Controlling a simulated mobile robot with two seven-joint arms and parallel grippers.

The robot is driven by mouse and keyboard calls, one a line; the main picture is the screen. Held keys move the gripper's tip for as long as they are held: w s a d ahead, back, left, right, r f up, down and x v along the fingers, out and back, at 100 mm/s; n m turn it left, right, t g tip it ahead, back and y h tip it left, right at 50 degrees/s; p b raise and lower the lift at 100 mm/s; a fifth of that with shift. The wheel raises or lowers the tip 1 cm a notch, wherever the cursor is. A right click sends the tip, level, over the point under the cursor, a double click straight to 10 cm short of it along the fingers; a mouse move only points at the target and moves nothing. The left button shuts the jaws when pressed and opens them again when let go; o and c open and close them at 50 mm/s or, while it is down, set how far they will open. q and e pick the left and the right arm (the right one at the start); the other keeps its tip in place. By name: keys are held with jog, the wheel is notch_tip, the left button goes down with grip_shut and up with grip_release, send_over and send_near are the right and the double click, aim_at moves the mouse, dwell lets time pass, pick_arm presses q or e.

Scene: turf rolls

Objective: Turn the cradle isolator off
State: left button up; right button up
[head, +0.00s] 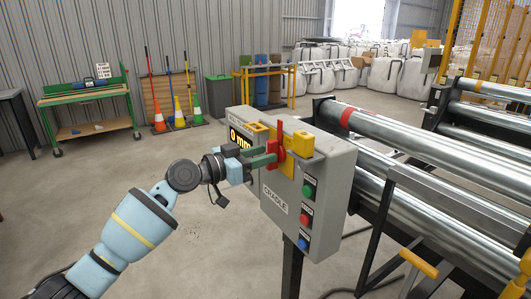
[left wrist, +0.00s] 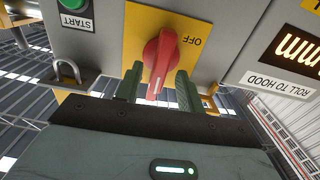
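The cradle isolator is a red rotary handle (head: 275,139) on a yellow plate (head: 286,167), on the face of a grey control box (head: 335,172) marked CRADLE. In the left wrist view the red handle (left wrist: 162,58) stands nearly upright on its yellow plate (left wrist: 142,22), with the word OFF to its right. My left gripper (head: 264,157) is at the handle. In the left wrist view its green fingers (left wrist: 160,88) are apart on either side of the handle's lower part, with a gap at the left finger. My right gripper is out of view.
Green (head: 309,189), red (head: 305,218) and blue (head: 303,243) buttons sit on the box beside the isolator. Long steel rollers (head: 420,140) lie right of the box. Open floor is at left.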

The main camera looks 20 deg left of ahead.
pick_arm(q)
jog(key=shift+x, duration=0.8)
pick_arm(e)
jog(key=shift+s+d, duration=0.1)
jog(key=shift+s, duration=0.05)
pick_arm(q)
jog(key=shift+c, duration=0.2)
jog(key=c, duration=0.7)
grip_shut()
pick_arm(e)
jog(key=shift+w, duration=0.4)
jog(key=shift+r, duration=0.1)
